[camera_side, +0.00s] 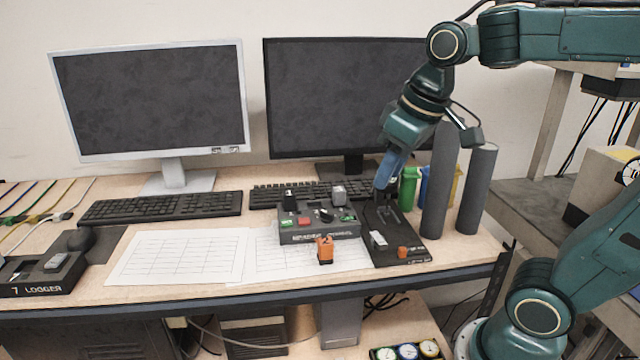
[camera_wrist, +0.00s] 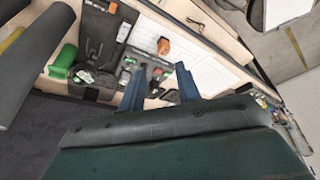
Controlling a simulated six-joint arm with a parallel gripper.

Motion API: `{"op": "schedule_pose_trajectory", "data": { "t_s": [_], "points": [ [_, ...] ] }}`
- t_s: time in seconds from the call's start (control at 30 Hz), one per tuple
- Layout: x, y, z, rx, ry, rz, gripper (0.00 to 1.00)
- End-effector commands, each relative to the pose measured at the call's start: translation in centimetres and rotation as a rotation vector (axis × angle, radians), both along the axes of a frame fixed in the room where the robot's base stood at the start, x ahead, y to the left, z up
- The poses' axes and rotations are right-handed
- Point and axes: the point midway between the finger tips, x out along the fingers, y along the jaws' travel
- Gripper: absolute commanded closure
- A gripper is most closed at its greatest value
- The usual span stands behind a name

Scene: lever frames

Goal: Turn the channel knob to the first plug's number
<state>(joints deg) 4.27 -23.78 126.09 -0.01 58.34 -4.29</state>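A dark control box (camera_side: 318,237) stands at the middle of the desk, lettered on its front. On top are a small dark knob (camera_side: 327,215), a red part (camera_side: 304,222), green parts, a black block (camera_side: 290,199) and a grey block (camera_side: 338,194). I cannot tell which part is the channel knob or read its setting. An orange plug-like piece (camera_side: 325,250), marked with what looks like a 2, stands in front of the box. My gripper (camera_side: 382,186), with blue fingers, is above the box's right rear. Its fingers are apart and empty in the wrist view (camera_wrist: 161,67).
A dark panel (camera_side: 412,256) with a white switch and an orange part lies right of the box. Grey cylinders (camera_side: 480,190) and green, blue and yellow ones stand beyond it. Keyboards, monitors and paper sheets (camera_side: 180,256) surround the box. A logger unit (camera_side: 40,282) is at far left.

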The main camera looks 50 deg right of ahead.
Motion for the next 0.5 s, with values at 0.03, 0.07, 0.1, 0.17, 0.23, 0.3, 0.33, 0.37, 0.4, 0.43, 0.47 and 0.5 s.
{"op": "schedule_pose_trajectory", "data": {
  "t_s": [0.03, 0.07, 0.1, 0.17, 0.23, 0.3, 0.33, 0.37, 0.4, 0.43, 0.47, 0.5],
  "points": [
    [1.1, -0.4, 0.1, -0.001, 0.02, -0.003, 0.66],
    [1.7, -0.5, 0.2, -0.001, 0.031, -0.003, 0.66],
    [2.5, -0.8, 0.3, -0.002, 0.046, -0.004, 0.66],
    [3.7, -1.2, 0.4, -0.003, 0.067, -0.004, 0.66],
    [5.1, -1.7, 0.5, -0.003, 0.092, -0.004, 0.66],
    [6.5, -2.3, 0.4, -0.003, 0.117, -0.005, 0.66],
    [7.1, -2.6, 0.3, -0.002, 0.128, -0.004, 0.66],
    [7.7, -2.8, 0.2, -0.002, 0.138, -0.004, 0.66],
    [8.5, -3.2, 0.1, -0.001, 0.151, -0.004, 0.66],
    [9.1, -3.4, 0.0, -0.001, 0.163, -0.005, 0.66],
    [9.7, -3.7, -0.2, 0.0, 0.174, -0.005, 0.66],
    [10.5, -4.1, -0.4, 0.001, 0.187, -0.005, 0.66]
  ]
}}
